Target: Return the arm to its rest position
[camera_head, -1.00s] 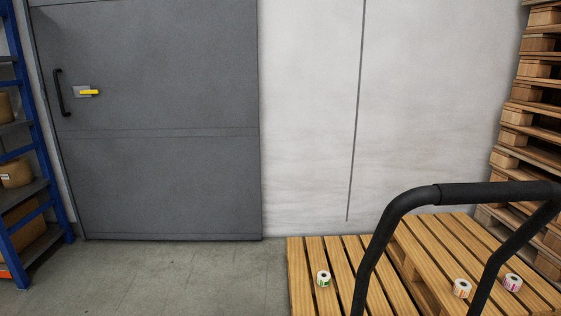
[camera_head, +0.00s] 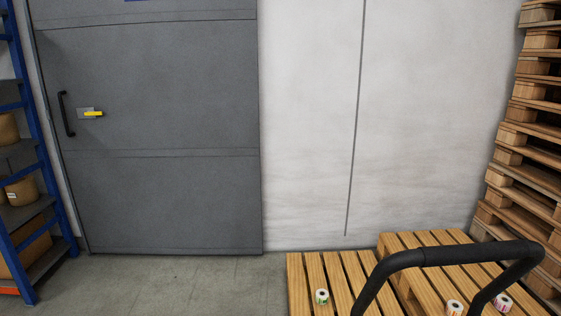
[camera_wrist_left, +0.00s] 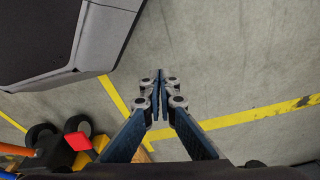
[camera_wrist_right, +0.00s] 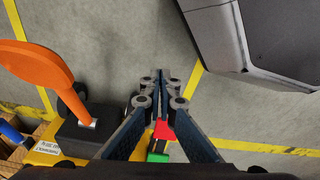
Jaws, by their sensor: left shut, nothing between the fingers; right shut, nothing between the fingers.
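My left gripper (camera_wrist_left: 160,82) shows in the left wrist view with its two fingers together and nothing between them, over bare concrete floor. My right gripper (camera_wrist_right: 161,80) shows in the right wrist view, also closed and empty, over the floor. Neither gripper nor arm shows in the head view. Below the right fingers, a red piece (camera_wrist_right: 163,130) and a green piece (camera_wrist_right: 158,157) show, partly covered by the fingers. Neither gripper visibly touches anything.
A black tubular handle (camera_head: 435,257) stands before wooden pallets (camera_head: 310,272) with label rolls (camera_head: 322,297). A grey door (camera_head: 160,180), blue shelf (camera_head: 35,150) and pallet stack (camera_head: 530,150) surround clear floor (camera_head: 190,285). An orange part (camera_wrist_right: 35,62) is left of my right gripper.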

